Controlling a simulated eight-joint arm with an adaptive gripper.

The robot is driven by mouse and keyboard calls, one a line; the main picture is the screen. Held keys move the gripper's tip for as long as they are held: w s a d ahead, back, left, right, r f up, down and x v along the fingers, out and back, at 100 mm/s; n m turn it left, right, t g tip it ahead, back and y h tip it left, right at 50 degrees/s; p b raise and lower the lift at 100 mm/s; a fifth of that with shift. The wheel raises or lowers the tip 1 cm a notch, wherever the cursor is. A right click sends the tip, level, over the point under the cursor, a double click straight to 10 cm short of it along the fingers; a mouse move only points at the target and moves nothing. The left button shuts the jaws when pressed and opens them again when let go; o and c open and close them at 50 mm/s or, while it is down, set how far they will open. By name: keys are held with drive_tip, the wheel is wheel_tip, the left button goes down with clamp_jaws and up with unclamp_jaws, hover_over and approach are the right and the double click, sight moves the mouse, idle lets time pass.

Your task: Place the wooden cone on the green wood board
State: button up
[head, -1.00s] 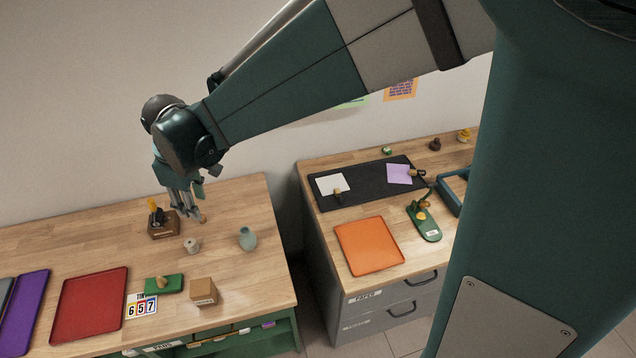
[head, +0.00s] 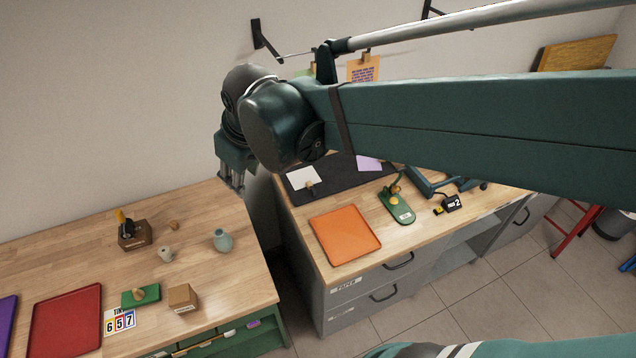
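A small green board (head: 151,291) lies near the front of the left table, and a small tan wooden piece (head: 138,295) rests on it; its exact shape is hard to tell. Another small brown wooden piece (head: 174,225) stands on the bare table behind it, too small to tell whether it is a cone. My gripper (head: 232,188) hangs in the air by the back right corner of the left table, fingers pointing down. The fingers look apart, with nothing seen between them. It is well clear of both wooden pieces.
Around the board are a cardboard box (head: 183,298), a red tray (head: 66,318), a white spool (head: 165,254), a bluish vase (head: 222,241) and a wooden block holder (head: 135,235). A gap separates the right bench, which holds an orange tray (head: 344,235) and a rounded green stand (head: 402,211).

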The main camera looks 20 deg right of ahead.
drive_tip(key=s+d+m+t+h, duration=0.1)
drive_tip(key=s+d+m, duration=0.5)
drive_tip(key=s+d, duration=0.6)
drive_tip(key=d+t, duration=0.1)
drive_tip(key=d, duration=0.1)
drive_tip(key=shift+d+t, duration=0.4)
